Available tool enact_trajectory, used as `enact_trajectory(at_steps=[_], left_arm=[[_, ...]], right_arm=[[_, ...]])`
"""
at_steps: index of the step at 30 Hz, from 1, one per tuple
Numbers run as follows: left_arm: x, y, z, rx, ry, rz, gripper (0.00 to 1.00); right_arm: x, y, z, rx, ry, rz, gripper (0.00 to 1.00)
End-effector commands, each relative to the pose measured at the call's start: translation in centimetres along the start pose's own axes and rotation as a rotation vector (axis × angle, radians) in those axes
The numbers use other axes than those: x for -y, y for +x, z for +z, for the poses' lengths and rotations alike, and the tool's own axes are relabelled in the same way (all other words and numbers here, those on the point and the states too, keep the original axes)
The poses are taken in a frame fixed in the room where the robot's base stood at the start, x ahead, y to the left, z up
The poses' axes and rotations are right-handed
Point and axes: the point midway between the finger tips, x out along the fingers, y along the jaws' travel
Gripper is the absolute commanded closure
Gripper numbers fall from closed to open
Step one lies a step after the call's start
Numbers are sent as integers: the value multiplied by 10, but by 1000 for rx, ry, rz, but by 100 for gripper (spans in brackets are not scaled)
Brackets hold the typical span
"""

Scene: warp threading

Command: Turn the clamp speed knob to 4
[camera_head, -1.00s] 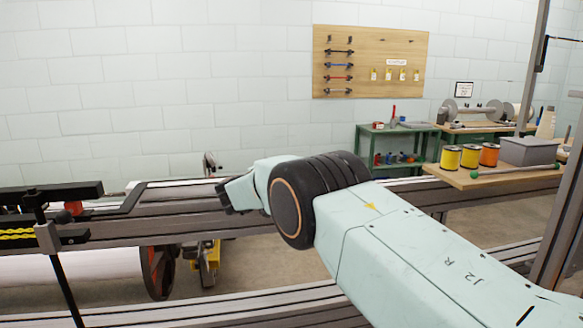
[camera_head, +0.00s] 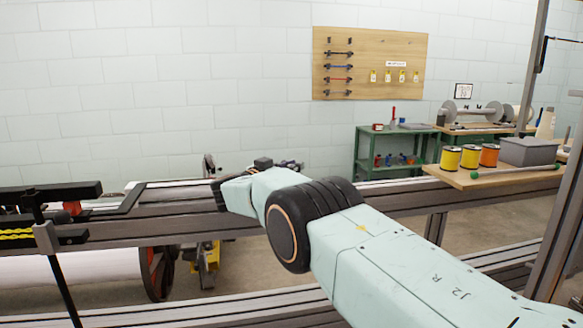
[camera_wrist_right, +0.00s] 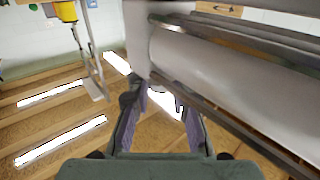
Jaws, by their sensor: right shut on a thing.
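My right arm comes in from the lower right in the head view, and its wrist end reaches the metal loom rail (camera_head: 120,238). The fingertips are hidden there behind my own arm. In the right wrist view my right gripper (camera_wrist_right: 157,105) shows two purple-padded fingers. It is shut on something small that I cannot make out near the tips. A pale roller (camera_wrist_right: 230,75) lies just beyond and to the right of the fingers. I cannot pick out the clamp speed knob or its numbers in either view. My left gripper is not in view.
A black clamp bar (camera_head: 60,192) and a yellow chain (camera_head: 18,234) are at the left. A wooden table (camera_head: 480,180) with yellow and orange spools and a grey bin stands at the right. A green shelf (camera_head: 390,150) stands behind, under a pegboard (camera_head: 370,62).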

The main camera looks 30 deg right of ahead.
Motion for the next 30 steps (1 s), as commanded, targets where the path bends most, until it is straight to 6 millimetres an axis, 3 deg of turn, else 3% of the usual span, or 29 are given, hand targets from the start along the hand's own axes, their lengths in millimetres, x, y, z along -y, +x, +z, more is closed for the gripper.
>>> enact_trajectory(at_steps=[25, 26, 30], left_arm=[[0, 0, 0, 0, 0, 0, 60], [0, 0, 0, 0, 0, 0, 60], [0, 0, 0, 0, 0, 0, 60]], right_arm=[[1, -1, -1, -1, 1, -2, 100], [1, -1, -1, -1, 1, -2, 78], [1, -1, -1, -1, 1, -2, 66]])
